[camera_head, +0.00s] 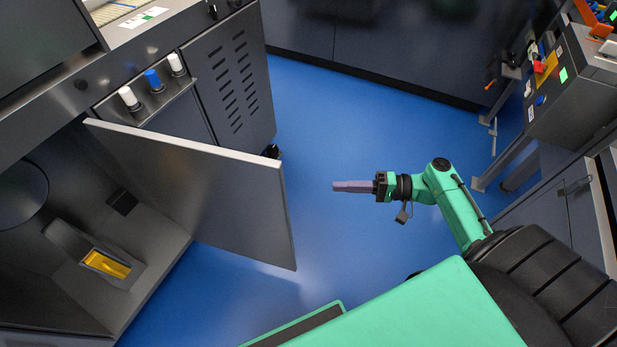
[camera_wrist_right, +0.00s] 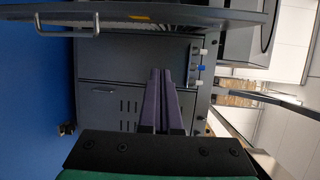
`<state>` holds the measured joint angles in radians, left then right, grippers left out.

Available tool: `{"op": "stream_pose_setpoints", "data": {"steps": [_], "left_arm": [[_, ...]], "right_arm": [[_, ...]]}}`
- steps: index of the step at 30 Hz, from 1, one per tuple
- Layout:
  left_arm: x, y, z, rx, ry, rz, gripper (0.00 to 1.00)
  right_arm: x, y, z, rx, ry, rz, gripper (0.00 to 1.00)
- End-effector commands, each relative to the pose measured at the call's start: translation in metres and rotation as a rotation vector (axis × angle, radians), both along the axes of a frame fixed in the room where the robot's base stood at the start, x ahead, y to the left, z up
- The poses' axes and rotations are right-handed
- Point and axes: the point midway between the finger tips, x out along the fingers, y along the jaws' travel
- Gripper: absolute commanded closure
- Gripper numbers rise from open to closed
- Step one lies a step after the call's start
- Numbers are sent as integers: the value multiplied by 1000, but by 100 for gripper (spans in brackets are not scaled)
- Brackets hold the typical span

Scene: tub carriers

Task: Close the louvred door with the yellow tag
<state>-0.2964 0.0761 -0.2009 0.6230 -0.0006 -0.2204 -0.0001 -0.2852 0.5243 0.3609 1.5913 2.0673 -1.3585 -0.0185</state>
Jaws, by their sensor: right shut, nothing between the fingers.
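The door (camera_head: 205,185) stands wide open from the dark cabinet in the head view, its plain inner face towards me. In the wrist view the same door (camera_wrist_right: 215,17) crosses the top at a steep angle. A yellow tag (camera_wrist_right: 140,17) and a bar handle (camera_wrist_right: 77,29) show on its outer face, with louvres only faintly seen. My right gripper (camera_head: 336,186) is shut and empty, right of the door's free edge and apart from it. Its fingers (camera_wrist_right: 160,72) point towards the cabinet front. My left gripper is out of view.
The cabinet front has white and blue knobs (camera_head: 153,80) and a slotted panel (camera_head: 230,85). The open compartment holds a grey holder with a yellow part (camera_head: 107,264). Blue floor (camera_head: 345,120) is clear around the gripper. A workbench (camera_head: 575,100) stands at right.

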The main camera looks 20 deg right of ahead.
Motion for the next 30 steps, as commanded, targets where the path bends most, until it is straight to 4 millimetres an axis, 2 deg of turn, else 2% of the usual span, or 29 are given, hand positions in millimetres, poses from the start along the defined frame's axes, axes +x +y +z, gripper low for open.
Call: {"op": "stream_pose_setpoints", "data": {"steps": [2,4,8,20,21,24,30], "left_arm": [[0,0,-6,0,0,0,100],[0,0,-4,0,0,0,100],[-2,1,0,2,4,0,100],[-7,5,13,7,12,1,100],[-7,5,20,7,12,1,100],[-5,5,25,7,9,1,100],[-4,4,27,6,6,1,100]], "right_arm": [[-2,6,27,53,-67,52,100],[-2,10,38,73,-85,68,100],[5,24,40,74,-85,68,100],[41,102,40,74,-83,65,100],[31,107,41,73,-76,65,100],[18,116,40,73,-77,63,100],[9,124,37,72,-81,63,100]]}}
